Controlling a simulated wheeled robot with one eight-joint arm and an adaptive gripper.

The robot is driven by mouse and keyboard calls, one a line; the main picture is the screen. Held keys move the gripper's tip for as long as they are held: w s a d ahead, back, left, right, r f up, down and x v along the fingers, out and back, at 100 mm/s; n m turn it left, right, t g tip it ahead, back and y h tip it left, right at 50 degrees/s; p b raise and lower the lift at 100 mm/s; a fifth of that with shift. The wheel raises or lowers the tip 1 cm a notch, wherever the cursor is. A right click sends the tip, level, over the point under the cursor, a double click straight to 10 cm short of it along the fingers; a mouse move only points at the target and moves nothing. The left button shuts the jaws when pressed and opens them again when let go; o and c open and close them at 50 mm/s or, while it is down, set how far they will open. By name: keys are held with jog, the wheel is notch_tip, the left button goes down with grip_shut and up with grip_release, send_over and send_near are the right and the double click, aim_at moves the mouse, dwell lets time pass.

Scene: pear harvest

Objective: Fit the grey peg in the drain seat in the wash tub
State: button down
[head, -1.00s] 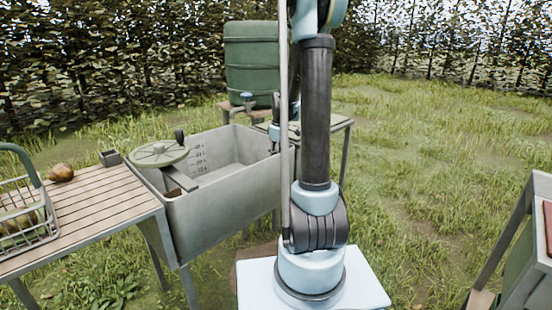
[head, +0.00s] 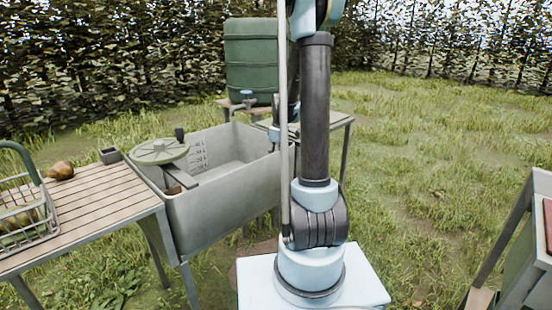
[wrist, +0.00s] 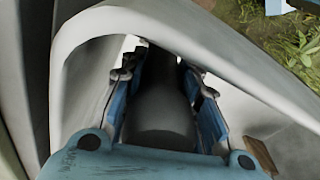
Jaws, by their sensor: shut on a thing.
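My gripper (wrist: 162,95) has its blue-padded fingers on both sides of a dark grey peg (wrist: 160,115) in the wrist view, and is shut on it. The peg's far end runs into shadow between the fingers. The wash tub (head: 225,207) is a grey trough left of my arm in the head view, with level marks on its inner wall. In the wrist view, a pale curved rim and wall (wrist: 85,28), seemingly the tub's, surround the gripper closely. I cannot tell whether they touch. The drain seat is not visible. In the head view my arm hides the gripper's fingers and the peg.
A round lid-like disc (head: 159,151) lies over the tub's left end. A slatted table (head: 95,205) on the left holds a wire basket (head: 28,215), a pear (head: 61,170) and a small grey box (head: 110,155). A green barrel (head: 251,60) stands behind.

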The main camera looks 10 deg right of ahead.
jog(key=shift+f, duration=0.6)
dwell(0.5)
jog(key=c, duration=1.1)
grip_release()
jog(key=o, duration=0.4)
jog(key=shift+r, duration=0.1)
jog(key=shift+o, duration=0.3)
jog(key=shift+r, duration=2.95)
